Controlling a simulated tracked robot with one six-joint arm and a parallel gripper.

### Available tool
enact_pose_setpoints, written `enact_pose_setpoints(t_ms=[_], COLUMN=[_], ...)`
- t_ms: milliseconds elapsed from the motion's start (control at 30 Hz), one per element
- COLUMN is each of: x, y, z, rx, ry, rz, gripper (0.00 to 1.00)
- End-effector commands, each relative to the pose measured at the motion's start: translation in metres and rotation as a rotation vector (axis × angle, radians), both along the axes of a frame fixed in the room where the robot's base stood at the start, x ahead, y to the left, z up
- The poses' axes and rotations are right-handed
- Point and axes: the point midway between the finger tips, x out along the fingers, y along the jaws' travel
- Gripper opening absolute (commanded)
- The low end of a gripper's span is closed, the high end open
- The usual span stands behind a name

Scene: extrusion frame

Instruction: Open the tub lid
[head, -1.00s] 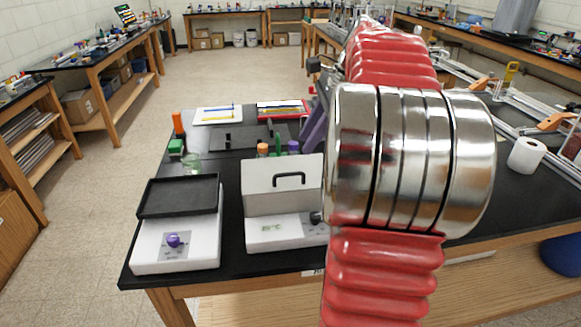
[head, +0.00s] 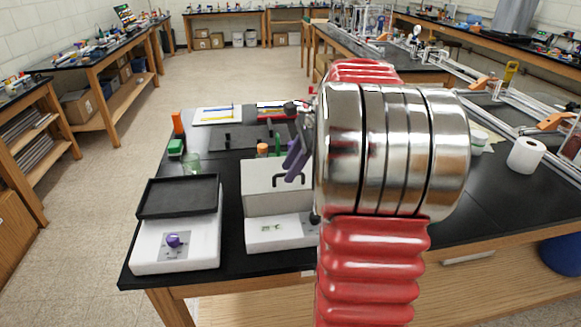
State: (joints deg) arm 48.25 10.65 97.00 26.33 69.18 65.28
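The tub (head: 268,232) is a white box with a front panel, standing near the front edge of the black bench. Its pale grey lid (head: 262,203) is down on it, with a black handle (head: 279,181) on the lid. My gripper (head: 292,172) has purple fingers and is in front of the lid's upper right part in the picture, close to the handle. Contact with the handle cannot be told. My arm hides the tub's right edge and part of the gripper, so the finger gap does not show.
A white device with a black tray top (head: 178,196) stands left of the tub. An orange-capped bottle (head: 262,150), a glass beaker (head: 191,163) and a black plate (head: 235,138) are behind. A white roll (head: 525,155) stands right on otherwise fairly clear bench.

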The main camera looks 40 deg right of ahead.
Motion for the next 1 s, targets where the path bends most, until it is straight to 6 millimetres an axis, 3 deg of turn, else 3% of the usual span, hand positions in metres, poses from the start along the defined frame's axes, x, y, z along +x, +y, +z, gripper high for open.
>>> enact_pose_setpoints(t_ms=[100,500,1000], x=[0.0000,0.0002,0.0010], y=[0.0000,-0.0002,0.0016], z=[0.0002,0.0006,0.0014], rx=[0.000,-0.001,-0.003], ry=[0.000,-0.001,-0.004], rz=[0.000,0.001,0.000], gripper=[0.27,0.00,0.00])
